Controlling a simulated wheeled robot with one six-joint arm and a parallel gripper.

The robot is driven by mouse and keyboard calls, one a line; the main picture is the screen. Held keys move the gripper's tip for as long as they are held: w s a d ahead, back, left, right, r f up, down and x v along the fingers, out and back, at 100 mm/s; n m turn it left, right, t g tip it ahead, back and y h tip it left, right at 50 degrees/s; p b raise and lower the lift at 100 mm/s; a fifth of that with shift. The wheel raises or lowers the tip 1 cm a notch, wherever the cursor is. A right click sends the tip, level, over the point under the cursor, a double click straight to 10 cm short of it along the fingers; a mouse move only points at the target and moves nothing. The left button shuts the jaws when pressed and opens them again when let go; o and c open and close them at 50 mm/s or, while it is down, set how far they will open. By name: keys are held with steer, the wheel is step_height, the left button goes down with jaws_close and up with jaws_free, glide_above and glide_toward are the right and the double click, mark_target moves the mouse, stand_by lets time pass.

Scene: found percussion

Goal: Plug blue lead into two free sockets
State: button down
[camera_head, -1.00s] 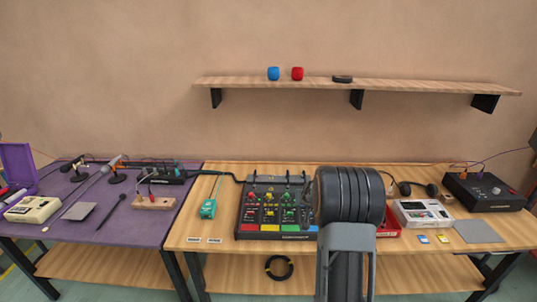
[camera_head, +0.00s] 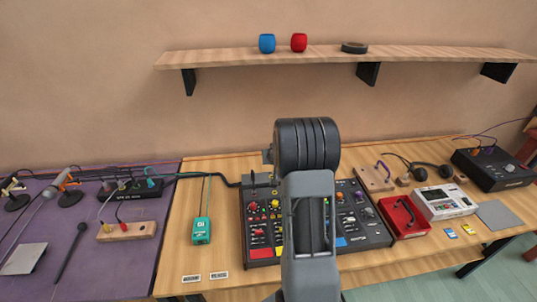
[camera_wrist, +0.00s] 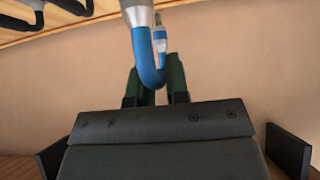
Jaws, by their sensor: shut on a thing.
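In the wrist view, a blue lead (camera_wrist: 150,68) bends in a U between the two dark green fingers of my gripper (camera_wrist: 155,92), which is shut on it. One plug with a pale metal end (camera_wrist: 159,35) points up in the picture; the nearer end is large and cut off by the top edge. In the head view my own arm hides the gripper and lead. A wooden block with a purple lead (camera_head: 375,179) stands on the right table. Another wooden block with a red lead (camera_head: 127,231) is on the purple table. I cannot tell which sockets are free.
A mixer (camera_head: 262,246) with coloured controls lies partly behind my arm. To its right are a red box (camera_head: 403,220), a pale machine (camera_head: 445,202) and a black box (camera_head: 492,170). A teal device (camera_head: 201,230) lies left. A shelf (camera_head: 220,59) spans the wall above.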

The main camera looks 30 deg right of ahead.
steer(key=shift+s, duration=0.1)
stand_by(0.3)
steer(key=shift+f+b, duration=0.4)
steer(key=shift+b, duration=0.05)
step_height(320, 180, down, 5)
steer(key=b, duration=0.4)
steer(key=shift+r+b, duration=0.1)
steer(key=shift+b, duration=0.25)
steer(key=shift+f+b, duration=1.2)
steer(key=shift+f, duration=0.35)
stand_by(1.2)
steer(key=c, duration=1)
jaws_free()
steer(key=shift+c, duration=0.2)
steer(key=shift+r, duration=0.1)
